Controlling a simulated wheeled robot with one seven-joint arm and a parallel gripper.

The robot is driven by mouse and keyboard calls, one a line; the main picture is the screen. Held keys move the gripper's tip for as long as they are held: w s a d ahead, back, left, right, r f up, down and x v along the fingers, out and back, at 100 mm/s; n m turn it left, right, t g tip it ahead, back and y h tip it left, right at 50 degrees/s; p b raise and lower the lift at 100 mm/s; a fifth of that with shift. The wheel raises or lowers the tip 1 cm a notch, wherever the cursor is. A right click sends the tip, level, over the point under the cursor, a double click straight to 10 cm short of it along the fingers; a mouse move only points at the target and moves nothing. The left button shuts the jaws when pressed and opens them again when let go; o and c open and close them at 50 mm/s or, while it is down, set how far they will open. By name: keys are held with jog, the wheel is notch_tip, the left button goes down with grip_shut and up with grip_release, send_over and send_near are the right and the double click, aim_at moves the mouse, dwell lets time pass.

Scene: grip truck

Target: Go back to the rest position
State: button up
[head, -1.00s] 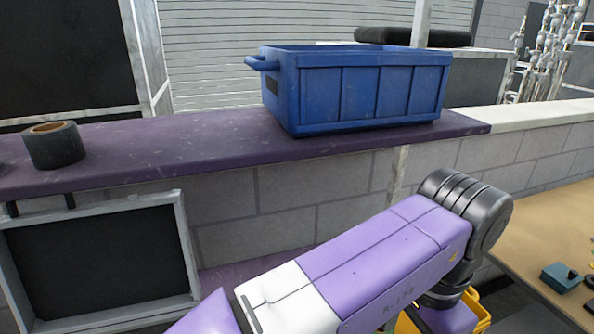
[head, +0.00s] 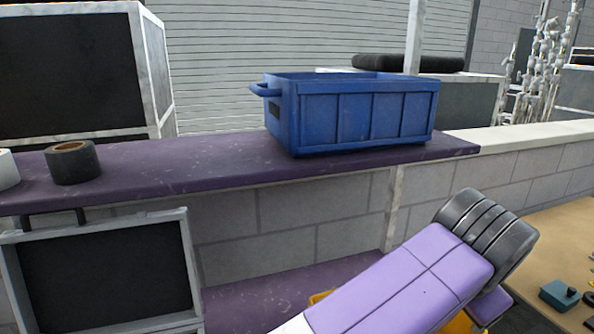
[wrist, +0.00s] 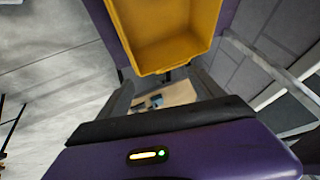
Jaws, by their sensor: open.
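My arm (head: 420,275) reaches across the lower right of the head view, with its dark joint uppermost. My gripper is out of sight there. In the wrist view my gripper (wrist: 162,82) is open, its two dark fingers apart. No object shows held between them. A yellow bin (wrist: 168,45) fills the top of the wrist view, beyond the fingers. In the head view only slivers of the yellow bin (head: 319,297) show behind my arm.
A blue crate (head: 365,115) stands on the purple shelf (head: 200,160), with a dark tape roll (head: 73,163) at the left. A tan table (head: 560,235) at the right holds small items, including a teal box (head: 558,295). A black-panelled frame (head: 105,270) stands at the lower left.

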jog(key=w+d+r+t+h, duration=0.3)
jog(key=d+r+t+h, duration=0.3)
jog(key=d+r, duration=0.5)
jog(key=s+a+r+n+t+h, duration=0.1)
jog(key=a+r+n+t+h, duration=0.25)
jog(key=r+n+t, duration=0.55)
jog(key=s+a+f+n+t+y, duration=0.2)
jog(key=s+a+f+n+y, duration=0.25)
jog(key=a+y, duration=0.2)
jog(key=s+a+f+n+t+y, duration=0.2)
jog(key=s+a+f+n+y, duration=0.1)
jog(key=a+n+y, duration=0.3)
jog(key=s+a+f+m+g+y, duration=0.1)
jog(key=s+f+m+g, duration=0.4)
jog(key=s+f, duration=2.2)
jog(key=s+g, duration=0.3)
jog(key=g, duration=0.1)
jog(key=shift+s+m, duration=0.25)
jog(key=shift+m, duration=0.1)
jog(key=shift+a, duration=0.1)
